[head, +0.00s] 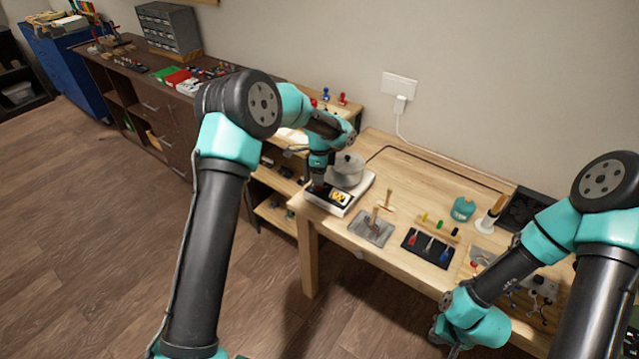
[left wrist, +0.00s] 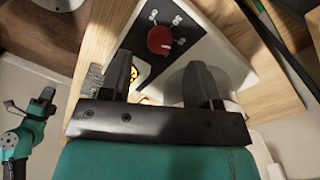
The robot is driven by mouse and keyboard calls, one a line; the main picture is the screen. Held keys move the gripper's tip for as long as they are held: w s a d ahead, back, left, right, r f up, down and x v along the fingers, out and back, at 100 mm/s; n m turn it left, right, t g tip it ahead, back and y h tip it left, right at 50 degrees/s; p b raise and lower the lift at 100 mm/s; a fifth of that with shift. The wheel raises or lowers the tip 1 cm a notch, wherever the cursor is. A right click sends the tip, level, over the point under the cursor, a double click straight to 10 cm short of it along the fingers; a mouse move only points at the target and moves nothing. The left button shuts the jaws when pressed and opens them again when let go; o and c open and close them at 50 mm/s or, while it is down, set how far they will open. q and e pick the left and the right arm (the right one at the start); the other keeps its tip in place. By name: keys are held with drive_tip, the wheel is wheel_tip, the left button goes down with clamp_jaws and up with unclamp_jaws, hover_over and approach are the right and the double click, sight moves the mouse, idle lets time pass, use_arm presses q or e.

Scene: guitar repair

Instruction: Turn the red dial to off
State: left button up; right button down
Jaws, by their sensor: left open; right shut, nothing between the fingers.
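The red dial (left wrist: 160,40) sits on a black panel with white markings, at the front of a white appliance (head: 338,201) on the wooden bench. A grey lidded pot (head: 347,170) stands on top of the appliance. My left gripper (head: 318,187) points down over the black panel. In the left wrist view its two dark fingers (left wrist: 160,78) are apart, with nothing between them, and the dial shows just beyond their tips. In the head view the gripper hides the dial. My right gripper (head: 441,337) is low in the head view, away from the appliance; its fingers are hard to make out.
On the bench to the right lie a grey tray (head: 371,229), a black mat with screwdrivers (head: 430,247) and a teal bottle (head: 463,209). A shelf unit (head: 275,190) stands left of the bench.

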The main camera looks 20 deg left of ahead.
sight(319, 187)
use_arm(q)
drive_tip(key=shift+s+f, duration=0.15)
drive_tip(key=shift+f, duration=2)
drive_tip(key=c, duration=0.9)
